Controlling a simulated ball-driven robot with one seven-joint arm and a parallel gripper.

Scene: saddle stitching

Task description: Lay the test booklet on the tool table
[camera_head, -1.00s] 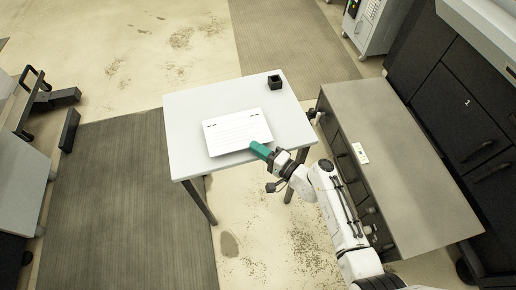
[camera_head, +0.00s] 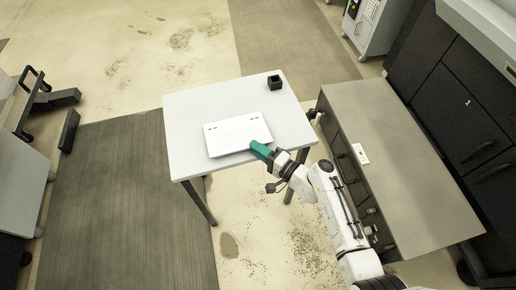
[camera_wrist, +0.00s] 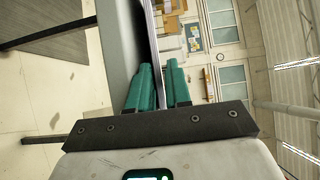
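The test booklet (camera_head: 236,135), white with printed lines, lies flat or nearly flat over the white tool table (camera_head: 192,108). Whether it touches the top everywhere I cannot tell. My gripper (camera_head: 259,151) is at the booklet's near right edge, over the table's near side. In the wrist view, the teal fingers (camera_wrist: 160,82) stand either side of the booklet's thin edge (camera_wrist: 152,35) and look shut on it. The pale table top (camera_wrist: 119,45) is close beside the left finger there. The fingers hide a small part of the booklet's edge.
A small black open box (camera_head: 274,83) stands at the table's far right corner. A grey-topped cabinet (camera_head: 400,165) stands to the right, with a small white item (camera_head: 360,153) on it.

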